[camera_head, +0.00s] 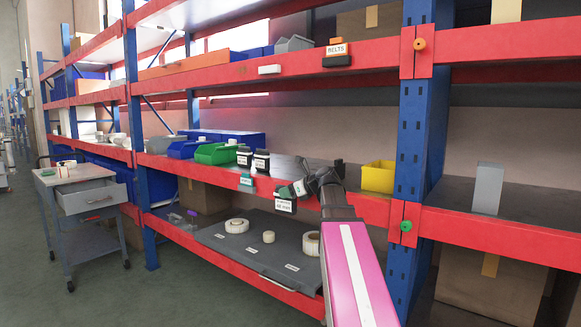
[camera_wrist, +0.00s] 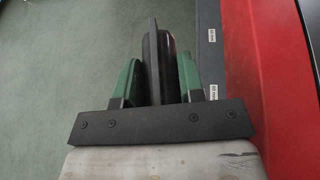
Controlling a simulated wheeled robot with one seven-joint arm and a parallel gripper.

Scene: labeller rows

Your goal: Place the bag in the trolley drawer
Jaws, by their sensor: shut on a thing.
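The bag is a small black item with a white label (camera_head: 284,206), hanging at my gripper (camera_head: 291,190) in front of the red shelf edge. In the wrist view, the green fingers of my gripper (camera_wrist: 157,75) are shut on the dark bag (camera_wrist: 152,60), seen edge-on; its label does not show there. The trolley (camera_head: 72,235) is grey, on wheels, at the far left, well away from my gripper. Its trolley drawer (camera_head: 88,200) is pulled out towards the front. The inside of the drawer shows only in part.
Two similar black labelled items (camera_head: 262,161) stand on the shelf beside a green bin (camera_head: 215,153). A yellow bin (camera_head: 378,177) is at the right. A dark lower shelf board (camera_head: 205,235) holds several white rolls. Blue rack posts (camera_head: 140,150) stand near the trolley. The floor (camera_head: 185,290) in front is clear.

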